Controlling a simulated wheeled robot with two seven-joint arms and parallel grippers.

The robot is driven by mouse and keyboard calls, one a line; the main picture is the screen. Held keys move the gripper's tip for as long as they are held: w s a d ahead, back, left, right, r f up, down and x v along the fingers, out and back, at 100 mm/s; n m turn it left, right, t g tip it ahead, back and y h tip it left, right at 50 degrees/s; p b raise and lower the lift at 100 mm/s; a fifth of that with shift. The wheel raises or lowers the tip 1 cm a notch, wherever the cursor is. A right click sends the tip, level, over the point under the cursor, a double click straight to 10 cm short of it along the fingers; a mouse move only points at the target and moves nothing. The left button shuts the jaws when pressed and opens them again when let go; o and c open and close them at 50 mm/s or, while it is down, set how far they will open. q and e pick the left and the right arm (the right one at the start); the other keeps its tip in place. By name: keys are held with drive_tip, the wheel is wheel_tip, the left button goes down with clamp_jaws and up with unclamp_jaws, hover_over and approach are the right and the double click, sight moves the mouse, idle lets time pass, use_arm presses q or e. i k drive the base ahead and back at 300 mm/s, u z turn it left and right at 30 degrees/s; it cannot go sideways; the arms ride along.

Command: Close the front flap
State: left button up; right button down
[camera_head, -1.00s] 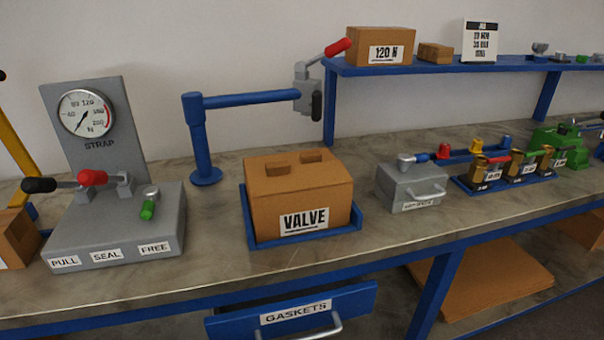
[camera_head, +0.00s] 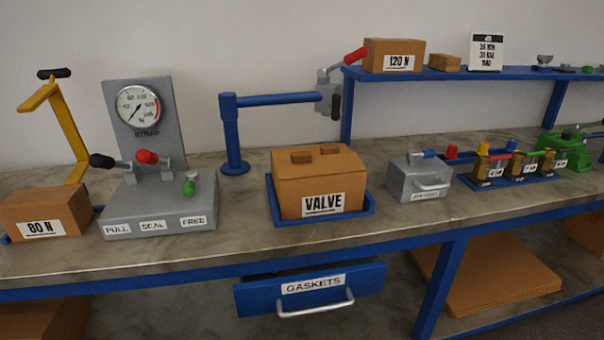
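A brown cardboard box labelled VALVE (camera_head: 290,192) sits in a shallow blue tray (camera_head: 345,214) on the workbench, near the middle of the view. Neither of my grippers shows in the view.
Left of the box stands a grey strap machine (camera_head: 160,205) with a gauge and levers. A blue post with an arm (camera_head: 232,135) stands behind. A grey case (camera_head: 414,181) is to the right. The GASKETS drawer (camera_head: 260,297) juts out below. A box labelled 80 N (camera_head: 45,212) is far left.

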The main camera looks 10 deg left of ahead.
sight(301, 164)
drive_tip(key=u, duration=0.65)
drive_tip(key=i, duration=0.8)
drive_tip(key=z, duration=0.65)
